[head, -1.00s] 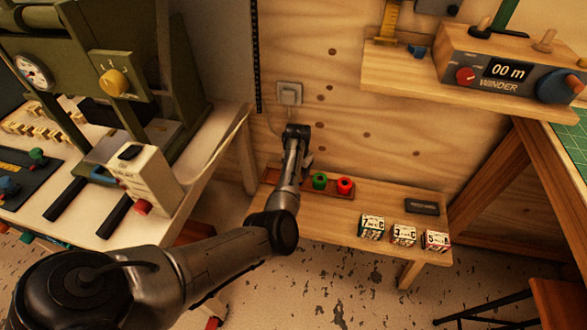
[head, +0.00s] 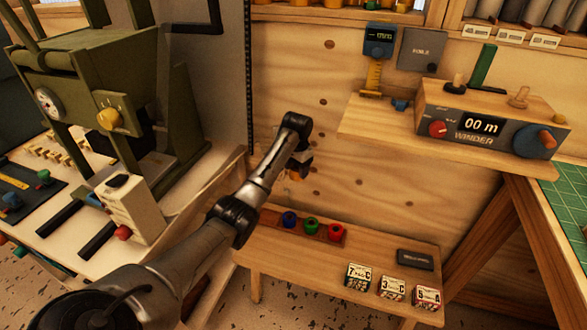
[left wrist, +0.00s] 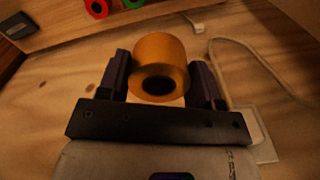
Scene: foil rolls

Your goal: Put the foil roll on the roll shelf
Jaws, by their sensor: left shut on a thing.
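My left gripper (head: 302,166) is raised in front of the wooden wall, above the low bench. In the left wrist view my left gripper (left wrist: 160,88) is shut on a gold-orange foil roll (left wrist: 160,52), with a finger on each side of it. The roll's dark hollow end faces the camera. In the head view the roll (head: 294,175) shows only as a small orange patch under the gripper. At the top edge a shelf (head: 350,15) bears several orange-gold rolls, cut off by the frame. My right gripper is not in view.
The low bench (head: 290,255) holds a wooden tray with blue, green and red spools (head: 311,224) and several labelled cubes (head: 392,288). A wall shelf with the winder (head: 490,125) juts out at right. A green machine (head: 100,110) stands at left.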

